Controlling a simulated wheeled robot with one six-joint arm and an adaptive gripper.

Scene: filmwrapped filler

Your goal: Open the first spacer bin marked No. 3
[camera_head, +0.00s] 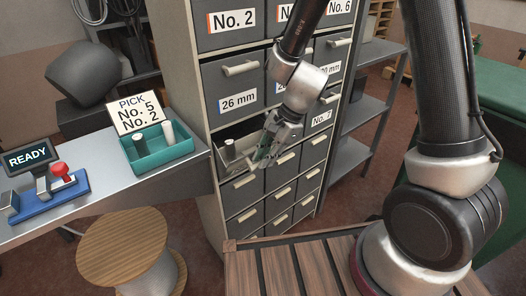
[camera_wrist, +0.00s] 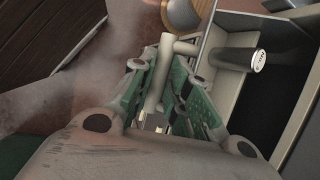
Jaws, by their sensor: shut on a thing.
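No bin label reading No. 3 is legible. An open grey bin (camera_head: 233,170) is pulled out below the drawer marked 26 mm. It holds a dark cylinder (camera_head: 229,149) and a pale piece partly behind my gripper. My gripper (camera_head: 264,150) is at the bin's front right. In the wrist view, the green-padded fingers of my gripper (camera_wrist: 157,75) are shut on a pale bar handle (camera_wrist: 164,72). The open bin (camera_wrist: 205,75) is just right of it, with the dark cylinder (camera_wrist: 243,59) lying across the view inside. The bin's front label is hidden.
The grey cabinet (camera_head: 201,100) has drawers above and several closed small bins below. A bench (camera_head: 100,190) at left carries a teal tray (camera_head: 160,156) and a card reading PICK No. 5 No. 2 (camera_head: 139,113). A wooden-topped stool (camera_head: 122,246) stands in front.

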